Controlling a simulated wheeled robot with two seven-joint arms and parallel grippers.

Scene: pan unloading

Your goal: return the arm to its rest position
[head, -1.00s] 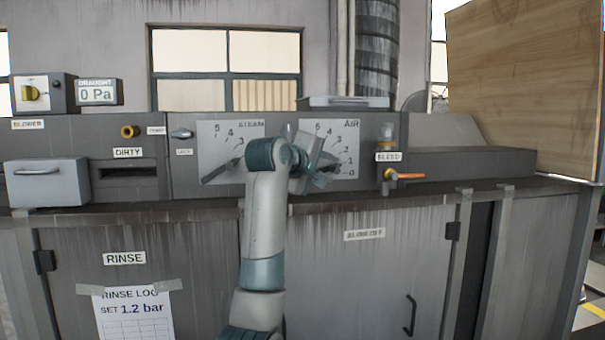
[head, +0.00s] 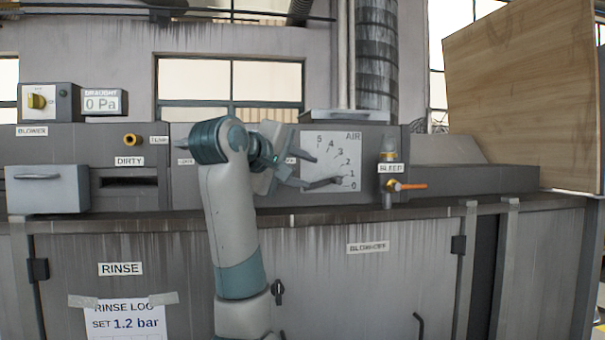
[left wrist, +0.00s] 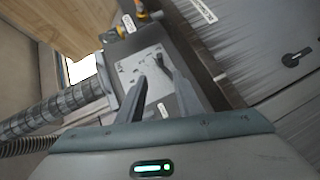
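My left arm rises in the middle of the head view and bends over the panel front. Its gripper (head: 311,172) points right, with its two fingers apart and nothing visible between them. My left wrist and gripper hide the STEAM dial in the head view. My right gripper is in neither view.
An orange-handled BLEED valve (head: 405,187) sticks out right of the AIR dial. A grey drawer box (head: 47,187) juts out at the left. A wooden board (head: 530,90) stands at the right.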

